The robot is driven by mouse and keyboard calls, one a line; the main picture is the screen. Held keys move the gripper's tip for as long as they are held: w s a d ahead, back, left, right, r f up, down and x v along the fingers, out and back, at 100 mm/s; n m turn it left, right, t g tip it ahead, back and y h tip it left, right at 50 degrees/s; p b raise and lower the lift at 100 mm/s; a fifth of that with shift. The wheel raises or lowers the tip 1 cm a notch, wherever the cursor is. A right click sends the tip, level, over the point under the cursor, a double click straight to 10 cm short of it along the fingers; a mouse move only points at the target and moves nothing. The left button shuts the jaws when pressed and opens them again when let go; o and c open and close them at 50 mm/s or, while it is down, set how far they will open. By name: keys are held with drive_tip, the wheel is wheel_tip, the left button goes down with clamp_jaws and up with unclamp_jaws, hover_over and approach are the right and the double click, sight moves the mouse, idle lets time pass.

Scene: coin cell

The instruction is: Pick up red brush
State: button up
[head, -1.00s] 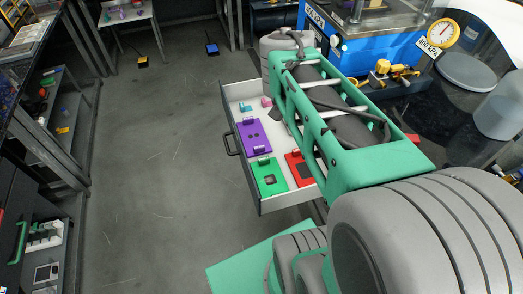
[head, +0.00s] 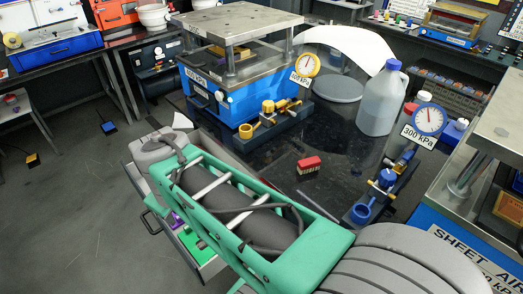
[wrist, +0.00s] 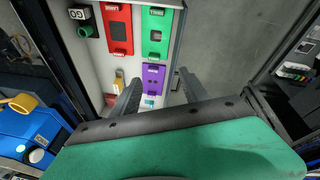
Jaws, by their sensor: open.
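The red brush (head: 308,164) lies on the dark worktop in the head view, with its red back up and pale bristles along its lower side. It stands clear of other items. It is not seen in the wrist view. My gripper (wrist: 160,88) is open in the wrist view, with its two dark fingers apart over the open drawer's edge. Nothing is between the fingers that I can tell is held. In the head view my arm hides the gripper, which is to the left of the brush.
The open drawer (wrist: 178,40) holds red (wrist: 117,30), green (wrist: 156,32) and purple (wrist: 153,78) plates. Around the brush stand a blue press (head: 225,95), a grey jug (head: 381,100), a gauge (head: 429,121) and a blue-and-gold fixture (head: 372,193). Worktop near the brush is free.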

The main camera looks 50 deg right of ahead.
drive_tip(key=d+r+n+g+h, duration=0.1)
drive_tip(key=d+r+n+h, duration=0.15)
drive_tip(key=d, duration=1.05)
drive_tip(key=n+g, duration=0.5)
drive_tip(key=n, duration=0.2)
hover_over(309, 161)
drive_tip(key=w+a, duration=0.1)
drive_tip(key=a, duration=0.2)
drive_tip(key=shift+w+d, duration=0.15)
drive_tip(key=shift+d, duration=0.1)
drive_tip(key=b+x, duration=0.1)
drive_tip(key=x, duration=0.6)
drive_tip(key=shift+w+d+f+b, duration=0.15)
drive_tip(key=shift+d+f+b, duration=0.15)
drive_tip(key=shift+b, duration=0.1)
drive_tip(key=shift+r+t+h, duration=0.1)
drive_tip(key=shift+t+h, duration=0.15)
drive_tip(key=shift+t, duration=0.05)
clamp_jaws()
